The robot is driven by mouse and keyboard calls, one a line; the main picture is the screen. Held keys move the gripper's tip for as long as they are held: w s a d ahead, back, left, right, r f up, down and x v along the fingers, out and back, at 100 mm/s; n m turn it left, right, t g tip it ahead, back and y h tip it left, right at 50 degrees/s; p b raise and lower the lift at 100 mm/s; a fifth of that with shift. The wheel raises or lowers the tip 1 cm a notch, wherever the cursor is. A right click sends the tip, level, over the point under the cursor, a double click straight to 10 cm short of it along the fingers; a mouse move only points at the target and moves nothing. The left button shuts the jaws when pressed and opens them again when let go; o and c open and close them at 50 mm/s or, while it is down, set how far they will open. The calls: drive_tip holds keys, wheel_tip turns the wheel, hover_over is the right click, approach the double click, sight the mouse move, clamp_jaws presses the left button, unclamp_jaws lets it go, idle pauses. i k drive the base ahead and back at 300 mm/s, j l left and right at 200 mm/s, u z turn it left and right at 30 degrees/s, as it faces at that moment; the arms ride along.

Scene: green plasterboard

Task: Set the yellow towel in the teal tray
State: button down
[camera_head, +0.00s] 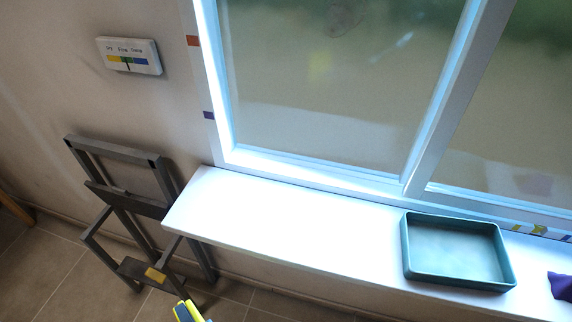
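The teal tray (408,252) lies on the right part of the white window sill. It looks empty, with its open side up. A bright yellow thing with a blue-grey part (186,312) pokes in at the bottom edge, left of centre. Most of it is cut off, so I cannot tell whether it is the yellow towel. I cannot make out my gripper in this view.
The white sill (290,228) is clear left of the tray. A purple item (561,287) lies on it at the right edge. The window (330,90) stands behind. A grey metal frame (125,200) stands on the tiled floor at left. A white panel (130,56) hangs on the wall.

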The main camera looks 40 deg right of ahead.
sight(428, 261)
drive_tip(key=k+j+z, duration=0.1)
drive_tip(key=k+z, duration=0.55)
drive_tip(key=k, duration=0.15)
drive_tip(key=i+l+z, duration=0.1)
drive_tip(key=z, duration=0.3)
drive_tip(key=i+z, duration=0.1)
drive_tip(key=z, duration=0.25)
drive_tip(key=i+l+z, duration=0.1)
drive_tip(key=z, duration=0.3)
drive_tip(key=i, duration=0.2)
